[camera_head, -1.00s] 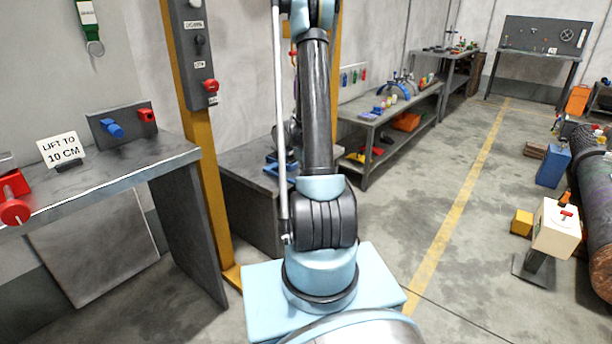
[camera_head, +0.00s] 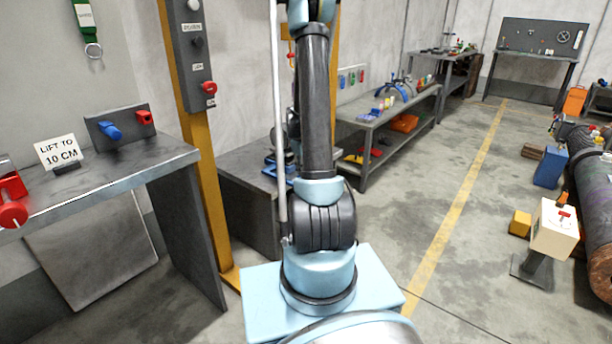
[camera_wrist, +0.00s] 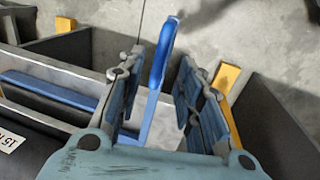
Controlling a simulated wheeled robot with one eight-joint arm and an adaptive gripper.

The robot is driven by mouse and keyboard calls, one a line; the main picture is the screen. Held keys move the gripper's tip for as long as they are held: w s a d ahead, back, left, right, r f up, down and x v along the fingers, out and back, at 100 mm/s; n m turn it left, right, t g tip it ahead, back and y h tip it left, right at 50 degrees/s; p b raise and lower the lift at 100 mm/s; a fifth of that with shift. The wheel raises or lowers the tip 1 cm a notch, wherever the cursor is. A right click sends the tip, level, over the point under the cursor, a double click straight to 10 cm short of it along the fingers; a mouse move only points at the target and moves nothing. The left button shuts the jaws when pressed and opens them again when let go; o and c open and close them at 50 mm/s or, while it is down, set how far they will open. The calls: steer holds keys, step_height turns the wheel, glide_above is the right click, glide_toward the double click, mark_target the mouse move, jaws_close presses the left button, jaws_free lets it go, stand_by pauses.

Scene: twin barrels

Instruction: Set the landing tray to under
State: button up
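In the wrist view my gripper (camera_wrist: 161,64) is open, with one finger on each side of an upright blue handle (camera_wrist: 166,40). I see gaps between the handle and both fingers. The handle rises beside a light grey trough (camera_wrist: 88,80), and a blue bar (camera_wrist: 50,95) lies along the trough. I cannot tell for sure which of these parts is the landing tray. In the head view, blue parts (camera_head: 272,171) show low behind my arm, on a dark grey stand (camera_head: 245,190). My gripper is mostly hidden there by my arm.
A dark cylinder with a white label (camera_wrist: 9,141) lies at lower left in the wrist view. A yellow post (camera_head: 205,185) with a control box (camera_head: 192,55) stands left of my arm. A workbench (camera_head: 120,175) is at left, a shelf (camera_head: 375,125) behind.

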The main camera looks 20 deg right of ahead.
step_height(320, 180, up, 7)
steer(key=a, duration=0.1)
steer(key=shift+s+r, duration=0.2)
steer(key=shift+s, duration=0.25)
steer(key=shift+a, duration=0.1)
